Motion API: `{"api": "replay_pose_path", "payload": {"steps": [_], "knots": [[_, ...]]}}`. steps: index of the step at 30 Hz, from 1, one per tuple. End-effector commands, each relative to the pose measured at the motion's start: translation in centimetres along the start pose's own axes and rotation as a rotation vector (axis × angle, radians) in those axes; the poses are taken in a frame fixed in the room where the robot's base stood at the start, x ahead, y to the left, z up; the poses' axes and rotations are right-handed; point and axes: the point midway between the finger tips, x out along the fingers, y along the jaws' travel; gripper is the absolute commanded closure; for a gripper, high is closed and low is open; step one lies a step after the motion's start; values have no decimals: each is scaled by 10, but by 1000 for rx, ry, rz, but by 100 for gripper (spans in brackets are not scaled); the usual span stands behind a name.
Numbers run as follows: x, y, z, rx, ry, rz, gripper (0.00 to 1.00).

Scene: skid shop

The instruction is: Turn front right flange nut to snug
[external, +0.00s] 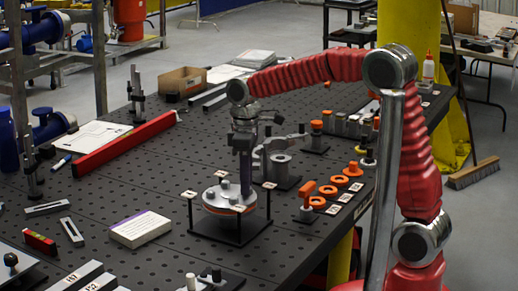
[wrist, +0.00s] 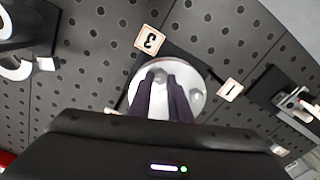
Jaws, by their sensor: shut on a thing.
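The round metal flange (external: 228,207) with an orange layer under it sits on a black stand. Small grey nuts (external: 209,195) stand on its top. My gripper (external: 246,188) points down at the right side of the flange, its dark fingers shut on a nut there. The fingers hide most of that nut. In the wrist view, my gripper (wrist: 159,77) reaches over the pale flange (wrist: 188,72), and another nut (wrist: 196,95) shows right of the fingers. Number tags 3 (wrist: 150,40) and 1 (wrist: 230,89) stand beside the flange.
Orange rings (external: 328,191) and posts lie right of the stand. A metal fixture (external: 279,168) stands close behind my gripper. A white box (external: 140,229) lies to the left, and a red beam (external: 125,143) further back. The perforated table between is mostly clear.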

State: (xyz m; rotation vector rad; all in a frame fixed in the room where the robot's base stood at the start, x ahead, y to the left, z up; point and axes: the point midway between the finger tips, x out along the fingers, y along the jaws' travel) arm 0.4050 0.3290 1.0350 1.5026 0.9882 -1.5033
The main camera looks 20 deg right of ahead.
Motion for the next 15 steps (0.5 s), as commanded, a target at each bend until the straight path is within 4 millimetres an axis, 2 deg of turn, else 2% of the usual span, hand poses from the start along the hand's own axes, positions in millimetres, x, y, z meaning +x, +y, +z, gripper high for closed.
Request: {"api": "replay_pose_path", "payload": {"steps": [9, 15], "knots": [[-1, 1, 0, 203, 1, 1, 100], [-1, 2, 0, 244, 1, 1, 100]]}}
